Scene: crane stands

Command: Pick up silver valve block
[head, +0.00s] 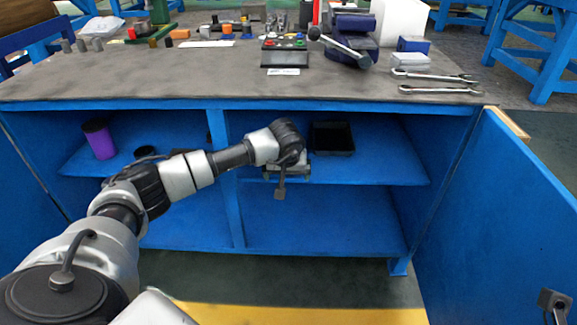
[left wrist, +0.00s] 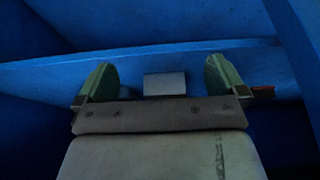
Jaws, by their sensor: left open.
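My left gripper (head: 287,172) reaches into the right half of the blue cabinet, at the middle shelf. In the left wrist view its two green-faced fingers (left wrist: 161,80) stand wide apart and open. A small plain light grey block (left wrist: 165,84), which looks like the silver valve block, shows between the fingers, with a gap on each side. Its lower part is hidden behind the gripper body. In the head view I cannot pick the block out; my left gripper and wrist cover that part of the shelf. My right gripper's fingers are not shown.
A black tray (head: 332,138) stands on the shelf just right of my left gripper. A purple cylinder (head: 100,140) stands in the left compartment. The cabinet's worktop (head: 200,75) lies above, and an open blue door (head: 500,200) stands at right. The lower right compartment is empty.

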